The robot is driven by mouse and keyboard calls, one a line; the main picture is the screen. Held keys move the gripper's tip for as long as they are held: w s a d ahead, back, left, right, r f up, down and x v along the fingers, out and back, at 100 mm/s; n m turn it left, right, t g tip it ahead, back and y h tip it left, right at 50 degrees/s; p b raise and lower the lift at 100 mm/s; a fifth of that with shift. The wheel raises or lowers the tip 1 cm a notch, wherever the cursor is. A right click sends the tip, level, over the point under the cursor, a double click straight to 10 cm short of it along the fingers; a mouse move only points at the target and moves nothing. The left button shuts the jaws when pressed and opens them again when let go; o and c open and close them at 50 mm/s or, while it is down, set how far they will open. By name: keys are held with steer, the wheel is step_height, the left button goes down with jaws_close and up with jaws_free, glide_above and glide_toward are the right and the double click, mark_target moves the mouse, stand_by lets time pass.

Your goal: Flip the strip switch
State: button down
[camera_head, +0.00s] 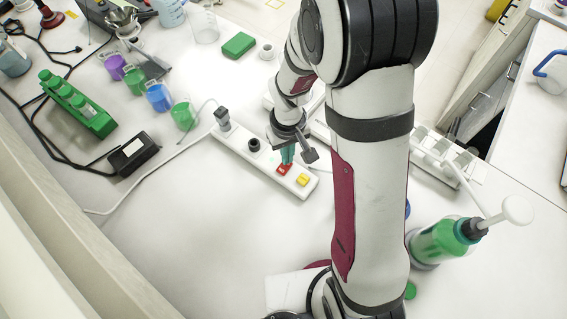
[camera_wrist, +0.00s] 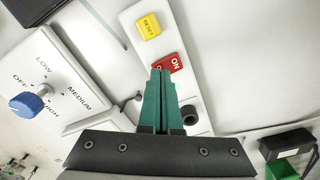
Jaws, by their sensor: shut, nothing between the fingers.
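The white power strip (camera_head: 240,149) lies diagonally on the table in the head view; it also shows in the wrist view (camera_wrist: 197,106). Its red switch (camera_head: 284,169), marked ON in the wrist view (camera_wrist: 174,62), sits beside a yellow button (camera_head: 302,179), marked RESET in the wrist view (camera_wrist: 149,26). My gripper (camera_head: 287,160) has green fingers and is shut and empty. In the wrist view its fingertips (camera_wrist: 161,71) overlap the near edge of the red switch and hide part of it. I cannot tell whether they touch it.
A white box with a blue knob (camera_wrist: 31,104) stands beside the strip. A black plug (camera_head: 222,117) is in the strip's far end. Several coloured cups, a green rack (camera_head: 78,105) and a black adapter (camera_head: 133,154) stand left. The front-left table is clear.

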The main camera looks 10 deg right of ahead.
steer(key=shift+f, duration=0.45)
steer(key=shift+r, duration=3.55)
steer(key=s+r+m+y, duration=0.1)
steer(key=s+r+m, duration=0.3)
steer(key=s, duration=0.5)
steer(key=s+r+m, duration=0.4)
steer(key=s+r, duration=0.2)
steer(key=s, duration=0.4)
steer(key=shift+d+r+m+y, duration=0.3)
steer(key=shift+d+y, duration=0.05)
steer(key=shift+y, duration=0.05)
